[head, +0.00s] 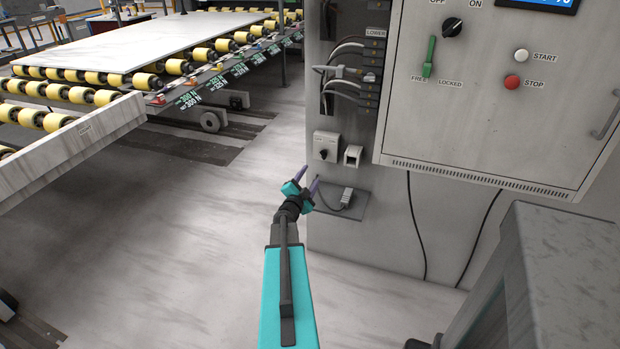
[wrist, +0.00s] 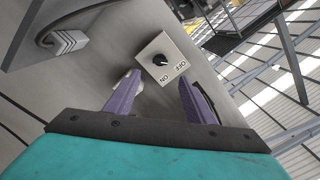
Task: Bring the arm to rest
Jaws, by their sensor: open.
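My gripper (head: 307,181) is open and empty, held out in front of the grey cabinet wall at the end of my teal arm. In the wrist view its two purple fingers (wrist: 160,100) stand apart with nothing between them. Beyond them is a white box with a black rotary knob (wrist: 162,60), marked ON and OFF. In the head view this knob box (head: 326,146) sits on the wall a little above the gripper. A grey plug with a cable (head: 346,197) lies on a small dark shelf (head: 350,207) just right of the gripper.
A small socket (head: 353,156) is beside the knob box. A control panel (head: 490,110) with a green lever (head: 429,56) and a red STOP button (head: 512,82) hangs to the right. A roller conveyor (head: 75,95) with a slab stands left. A grey block (head: 565,270) is front right.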

